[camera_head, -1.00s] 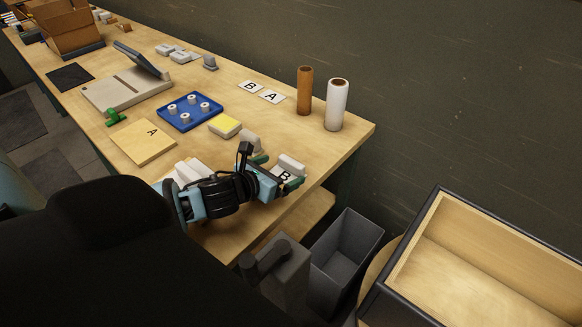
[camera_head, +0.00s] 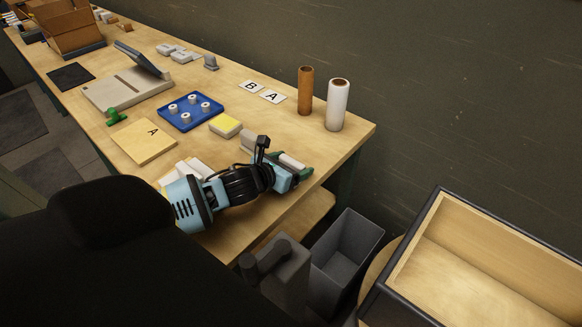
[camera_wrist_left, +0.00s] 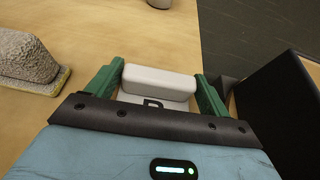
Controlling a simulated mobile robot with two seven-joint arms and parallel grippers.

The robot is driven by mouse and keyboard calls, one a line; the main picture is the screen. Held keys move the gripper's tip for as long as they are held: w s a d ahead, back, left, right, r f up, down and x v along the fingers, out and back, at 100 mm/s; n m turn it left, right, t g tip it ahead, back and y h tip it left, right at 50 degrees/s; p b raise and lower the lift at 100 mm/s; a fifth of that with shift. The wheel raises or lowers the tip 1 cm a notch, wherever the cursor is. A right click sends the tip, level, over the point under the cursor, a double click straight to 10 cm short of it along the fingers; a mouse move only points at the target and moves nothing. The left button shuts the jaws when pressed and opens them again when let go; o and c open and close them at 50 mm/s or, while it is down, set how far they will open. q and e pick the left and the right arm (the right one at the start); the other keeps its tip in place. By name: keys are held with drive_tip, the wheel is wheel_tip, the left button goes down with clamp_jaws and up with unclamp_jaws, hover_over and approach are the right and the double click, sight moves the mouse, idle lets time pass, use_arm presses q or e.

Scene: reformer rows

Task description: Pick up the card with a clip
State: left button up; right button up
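The card with a clip lies near the table's front right edge. In the left wrist view its white clip (camera_wrist_left: 160,82) sits between the two green fingers of my left gripper (camera_wrist_left: 158,75). A strip of the card (camera_wrist_left: 135,98) with part of a black letter shows below the clip; the rest is hidden by the gripper. In the head view only the pale clip (camera_head: 292,162) shows past my left gripper (camera_head: 288,166). The fingers are apart, one on each side of the clip, with no clear grip on it. My right gripper is not in view.
A grey block on a speckled base (camera_wrist_left: 28,60) stands left of the gripper. Cards B (camera_head: 250,86) and A (camera_head: 272,96), a brown cylinder (camera_head: 305,90), a white roll (camera_head: 337,104) and a blue tray (camera_head: 190,124) are farther back. A grey bin (camera_head: 345,250) stands below the edge.

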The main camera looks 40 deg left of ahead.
sight(291, 161)
use_arm(q)
drive_tip(key=c, duration=0.6)
wheel_tip(291, 161, up, 9)
drive_tip(key=shift+f+p, duration=0.1)
drive_tip(key=shift+p, duration=0.55)
drive_tip(key=shift+r, duration=0.6)
